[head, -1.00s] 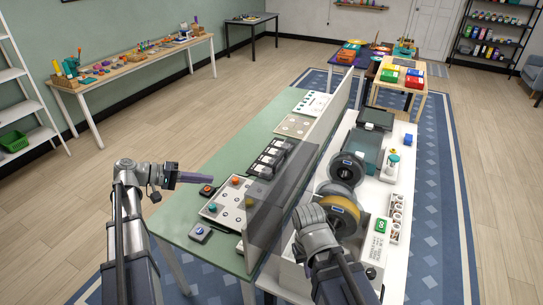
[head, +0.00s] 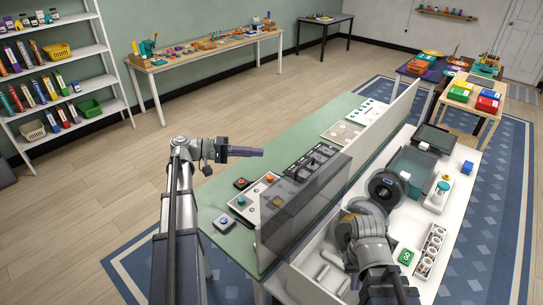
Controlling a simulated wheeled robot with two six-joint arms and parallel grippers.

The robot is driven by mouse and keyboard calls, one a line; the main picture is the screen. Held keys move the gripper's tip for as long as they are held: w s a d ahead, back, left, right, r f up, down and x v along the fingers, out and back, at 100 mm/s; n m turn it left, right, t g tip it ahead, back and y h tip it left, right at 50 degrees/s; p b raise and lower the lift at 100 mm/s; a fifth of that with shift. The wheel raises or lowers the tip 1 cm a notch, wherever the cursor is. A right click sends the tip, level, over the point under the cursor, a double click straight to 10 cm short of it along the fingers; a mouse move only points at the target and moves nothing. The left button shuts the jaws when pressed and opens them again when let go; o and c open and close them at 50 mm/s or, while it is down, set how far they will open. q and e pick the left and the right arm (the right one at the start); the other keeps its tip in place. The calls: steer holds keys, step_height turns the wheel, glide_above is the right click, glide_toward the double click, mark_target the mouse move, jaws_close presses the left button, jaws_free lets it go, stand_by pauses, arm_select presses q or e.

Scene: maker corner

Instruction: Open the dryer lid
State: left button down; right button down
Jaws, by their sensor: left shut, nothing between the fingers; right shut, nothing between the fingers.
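A smoky see-through panel (head: 300,208), which looks like the dryer lid, stands steeply raised along the left side of a white open box (head: 312,262). Pale rounded shapes show inside the box. My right gripper (head: 352,228) is right of the panel, over the white table; its fingertips are mostly hidden behind its own hand. It is shut and seems to hold nothing; I cannot tell whether it touches anything. My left gripper (head: 258,152) is shut and empty, in the air left of the panel, pointing right.
A dark spool (head: 384,188) stands just beyond my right gripper. A long pale divider (head: 388,118) separates the green table (head: 290,138) from the white one.

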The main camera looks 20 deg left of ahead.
mark_target(292, 170)
arm_select(q)
steer(key=shift+s+d+b+x, duration=0.25)
steer(key=shift+s+x, duration=0.2)
steer(key=shift+x, duration=1.5)
steer(key=shift+s+d+b+x, duration=0.15)
steer(key=shift+s+b+x, duration=0.2)
steer(key=shift+x, duration=1.55)
steer(key=shift+s+d+b+x, duration=0.25)
steer(key=shift+s+x, duration=0.25)
steer(key=shift+x, duration=1.45)
steer(key=shift+f, duration=0.15)
